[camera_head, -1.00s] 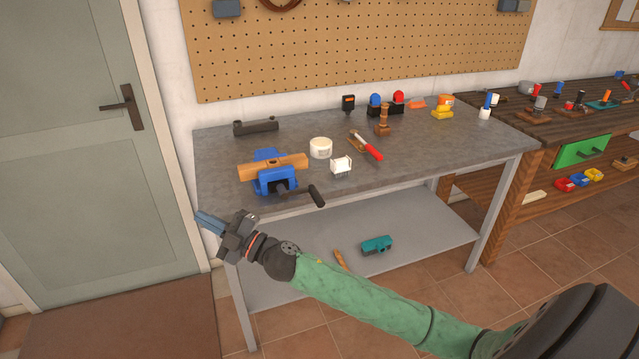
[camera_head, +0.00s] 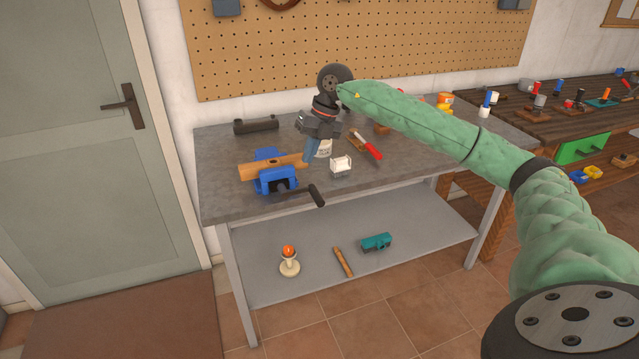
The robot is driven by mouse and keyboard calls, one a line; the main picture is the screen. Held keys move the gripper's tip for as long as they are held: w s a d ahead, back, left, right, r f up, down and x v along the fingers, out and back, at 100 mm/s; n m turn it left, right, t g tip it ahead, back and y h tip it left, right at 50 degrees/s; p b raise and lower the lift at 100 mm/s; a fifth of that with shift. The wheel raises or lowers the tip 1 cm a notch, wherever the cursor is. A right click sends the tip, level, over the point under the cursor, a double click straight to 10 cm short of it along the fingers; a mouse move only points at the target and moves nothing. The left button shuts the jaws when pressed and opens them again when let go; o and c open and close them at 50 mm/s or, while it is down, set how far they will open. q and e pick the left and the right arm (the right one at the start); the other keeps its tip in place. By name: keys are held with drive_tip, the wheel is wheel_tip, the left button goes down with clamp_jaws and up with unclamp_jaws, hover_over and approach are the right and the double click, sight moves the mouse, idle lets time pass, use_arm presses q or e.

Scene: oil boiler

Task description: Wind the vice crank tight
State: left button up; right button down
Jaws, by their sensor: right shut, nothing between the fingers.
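The blue vice (camera_head: 276,181) stands at the front left of the grey workbench. A wooden block (camera_head: 262,169) lies across its jaws. The vice's black crank (camera_head: 315,194) points to the right at the bench's front edge, its dark handle end hanging lowest. My right gripper (camera_head: 309,162) is shut and empty, its blue fingers pointing down just behind and above the crank, apart from it as far as I can tell. It partly covers the white round tub and the right end of the wooden block. My left gripper is not in view.
A white tub (camera_head: 326,150), a small white rack (camera_head: 341,166) and a red-handled tool (camera_head: 368,148) are close to my right gripper. A dark cylinder tool (camera_head: 256,126) lies at the back left. The lower shelf (camera_head: 320,239) holds a few items.

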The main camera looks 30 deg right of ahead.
wheel_tip(320, 180, up, 2)
drive_tip(key=r+m+h, duration=0.1)
drive_tip(key=h, duration=0.1)
hover_over(318, 193)
drive_tip(key=d, duration=0.3)
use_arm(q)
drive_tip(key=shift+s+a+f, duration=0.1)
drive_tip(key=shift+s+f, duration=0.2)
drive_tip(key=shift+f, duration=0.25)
use_arm(e)
drive_tip(key=shift+s+f, duration=0.25)
drive_tip(key=shift+s, duration=0.2)
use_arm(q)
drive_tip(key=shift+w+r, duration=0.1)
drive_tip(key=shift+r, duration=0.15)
use_arm(e)
drive_tip(key=shift+f+g, duration=0.15)
drive_tip(key=shift+g, duration=0.15)
